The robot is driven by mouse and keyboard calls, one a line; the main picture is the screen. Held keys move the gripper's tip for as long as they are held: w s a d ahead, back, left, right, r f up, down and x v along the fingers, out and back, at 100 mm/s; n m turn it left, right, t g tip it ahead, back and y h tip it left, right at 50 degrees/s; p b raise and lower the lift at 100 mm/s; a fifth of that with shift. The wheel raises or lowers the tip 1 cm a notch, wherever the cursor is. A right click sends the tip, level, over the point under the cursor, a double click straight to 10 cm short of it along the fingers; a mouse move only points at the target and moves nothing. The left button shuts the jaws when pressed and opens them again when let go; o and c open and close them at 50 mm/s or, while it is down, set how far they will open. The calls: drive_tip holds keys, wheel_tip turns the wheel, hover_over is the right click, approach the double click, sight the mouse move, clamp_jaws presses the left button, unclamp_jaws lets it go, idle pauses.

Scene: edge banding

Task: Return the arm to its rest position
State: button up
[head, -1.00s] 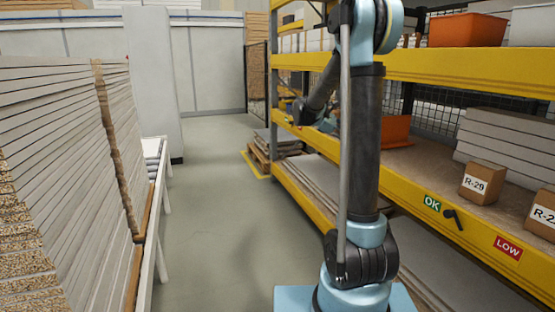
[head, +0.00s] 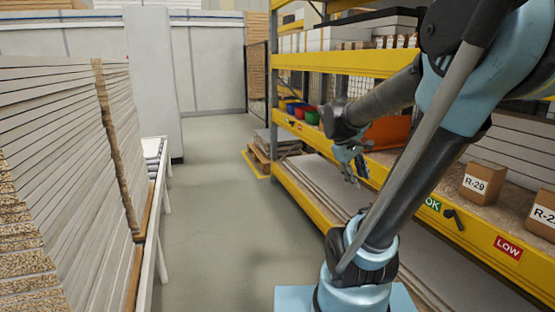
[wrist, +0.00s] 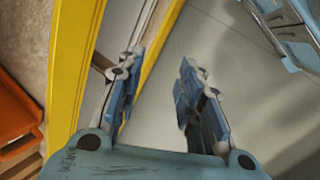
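My gripper (head: 352,170) hangs at the end of my bent arm in the head view, in front of the yellow shelving on the right. In the wrist view my gripper (wrist: 158,100) has its two blue-padded fingers apart, with nothing between them. The floor and a yellow shelf beam (wrist: 75,70) show beyond the fingers. My lower arm leans to the right, and the upper part folds back left toward the aisle.
Yellow shelving (head: 400,63) runs along the right, close to my arm, with labelled boxes (head: 483,182) and an orange bin (head: 388,132). Stacked boards (head: 60,170) stand on the left. The aisle floor (head: 220,200) between is clear.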

drive_tip(key=s+a+f+m+y, duration=0.2)
drive_tip(key=s+a+f+m, duration=0.1)
drive_tip(key=s, duration=0.4)
drive_tip(key=s+a+f+m+y, duration=0.3)
drive_tip(key=s+a+f, duration=0.2)
drive_tip(key=s+f, duration=0.2)
drive_tip(key=shift+s+f+t, duration=0.15)
drive_tip(key=shift+f+t, duration=0.15)
drive_tip(key=shift+f, duration=0.05)
drive_tip(key=shift+w+f, duration=0.2)
drive_tip(key=shift+w, duration=0.2)
idle(0.8)
